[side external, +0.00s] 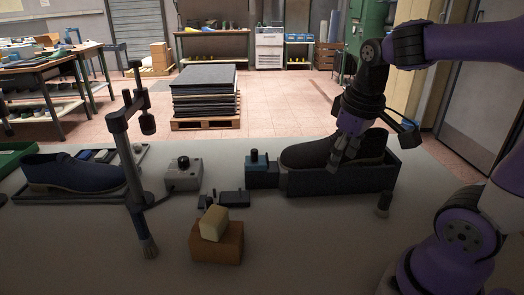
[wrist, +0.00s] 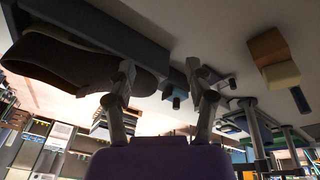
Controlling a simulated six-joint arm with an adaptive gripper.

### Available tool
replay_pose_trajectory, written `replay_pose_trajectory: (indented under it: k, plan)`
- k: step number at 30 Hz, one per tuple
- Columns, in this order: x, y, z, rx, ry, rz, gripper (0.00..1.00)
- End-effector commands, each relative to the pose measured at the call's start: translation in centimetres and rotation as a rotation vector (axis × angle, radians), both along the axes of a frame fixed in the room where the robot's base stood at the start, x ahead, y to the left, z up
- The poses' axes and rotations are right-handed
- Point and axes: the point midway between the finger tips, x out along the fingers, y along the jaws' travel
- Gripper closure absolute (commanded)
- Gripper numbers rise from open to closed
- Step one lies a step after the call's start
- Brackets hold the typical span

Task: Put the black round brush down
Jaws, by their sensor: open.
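My gripper (side external: 345,158) is open in front of the dark shoe (side external: 305,153), at the long dark box. In the wrist view its two fingers (wrist: 160,82) are spread, with nothing held between them. A dark brush-like piece (side external: 148,246) is at the front left, below the stand; a dark piece past the blocks in the wrist view (wrist: 299,99) may be the same one.
The dark box (side external: 345,181) lies along the shoe. A cream block (side external: 214,224) sits on a brown block (side external: 216,243). A dark stand (side external: 130,150), a grey box with a knob (side external: 184,174) and a blue shoe (side external: 75,175) are left. The front right-centre table is clear.

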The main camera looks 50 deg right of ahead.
Motion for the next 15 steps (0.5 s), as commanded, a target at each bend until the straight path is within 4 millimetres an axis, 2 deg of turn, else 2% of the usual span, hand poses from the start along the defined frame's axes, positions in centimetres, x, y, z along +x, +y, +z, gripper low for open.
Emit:
replay_pose_trajectory:
  k: [1, 3, 6, 10, 15]
  plan:
    - [-0.1, 1.9, 0.5, 0.006, -0.076, 0.044, 0.39]
    - [-0.3, 4.1, 0.8, 0.028, -0.163, 0.088, 0.39]
    - [-0.7, 6.2, 1.0, 0.062, -0.244, 0.127, 0.39]
    - [-1.0, 7.4, 1.1, 0.086, -0.288, 0.148, 0.39]
    - [-1.0, 7.5, 1.1, 0.089, -0.29, 0.147, 0.39]
